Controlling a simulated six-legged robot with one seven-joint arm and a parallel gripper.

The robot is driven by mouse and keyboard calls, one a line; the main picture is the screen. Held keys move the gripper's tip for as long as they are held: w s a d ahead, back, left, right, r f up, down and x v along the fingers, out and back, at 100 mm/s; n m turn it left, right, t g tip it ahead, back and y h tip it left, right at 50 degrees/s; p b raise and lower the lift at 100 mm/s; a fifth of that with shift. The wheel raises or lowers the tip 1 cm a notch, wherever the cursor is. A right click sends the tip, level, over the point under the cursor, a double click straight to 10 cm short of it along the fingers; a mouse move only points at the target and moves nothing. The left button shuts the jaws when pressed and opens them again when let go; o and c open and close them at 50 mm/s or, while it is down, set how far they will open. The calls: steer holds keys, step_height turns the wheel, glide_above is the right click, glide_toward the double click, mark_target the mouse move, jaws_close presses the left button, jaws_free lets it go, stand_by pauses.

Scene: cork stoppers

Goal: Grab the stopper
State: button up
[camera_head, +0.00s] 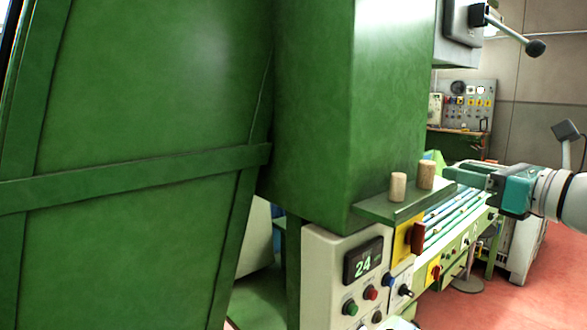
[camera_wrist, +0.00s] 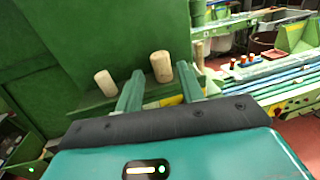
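Two light-brown cork stoppers stand upright on a small green ledge (camera_head: 373,211) on the green machine. The right stopper (camera_head: 426,175) is close to my gripper (camera_head: 455,173); the left stopper (camera_head: 398,187) is farther away. In the wrist view, my gripper (camera_wrist: 167,62) is open and empty, its two green fingers apart. The right stopper (camera_wrist: 161,67) appears between the fingers, seemingly just beyond the tips. The left stopper (camera_wrist: 105,83) stands outside the left finger. Contact with the right stopper is not clear.
The tall green machine body (camera_head: 350,100) rises directly behind the ledge. A white control box (camera_head: 322,270) with a display reading 24 sits below. A bench with blue rails (camera_head: 455,212) runs to the right. Open red floor (camera_head: 530,275) lies at the right.

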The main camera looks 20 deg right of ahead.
mark_target(435, 165)
steer(key=w, duration=0.2)
steer(key=shift+w+a, duration=0.2)
steer(key=shift+w, duration=0.1)
steer(key=w, duration=0.2)
steer(key=w+a, duration=0.1)
steer(key=w, duration=0.2)
steer(key=shift+w, duration=0.1)
steer(key=shift+a+r, duration=0.1)
steer(key=shift+c, duration=0.5)
steer(key=c, duration=0.6)
